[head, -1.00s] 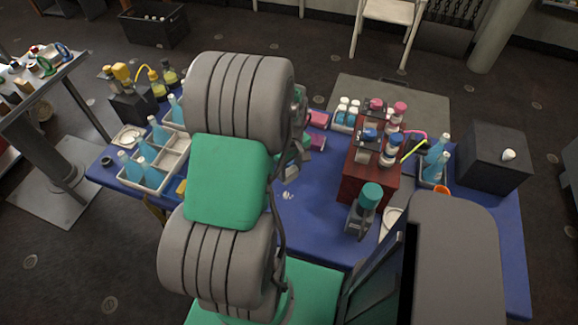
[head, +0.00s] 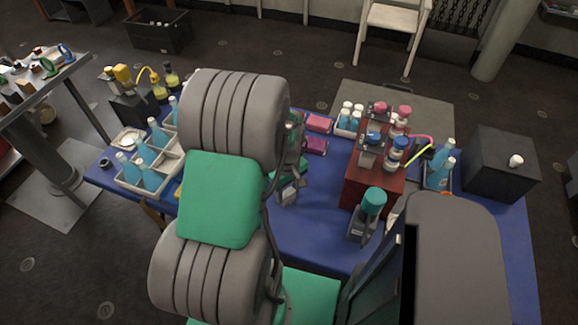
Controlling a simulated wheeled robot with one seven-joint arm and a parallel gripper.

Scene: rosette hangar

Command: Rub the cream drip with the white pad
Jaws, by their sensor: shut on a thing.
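My gripper (head: 289,193) is low over the middle of the blue table (head: 310,235), just right of my arm's green panel. It is small in view and partly hidden by my arm. It is shut on a pale thing at its tip, which I take to be the white pad, though its outline is hard to make out. The cream drip is not visible now; the gripper covers the spot where a small whitish mark showed earlier. I cannot tell whether the pad touches the tabletop.
A red-brown box (head: 370,187) with several capped jars stands right of the gripper, a teal-capped bottle (head: 371,203) in front of it. Pink blocks (head: 318,123) lie behind. A bottle tray (head: 133,184) is at left, a dark box (head: 500,172) at right. Blue surface between is clear.

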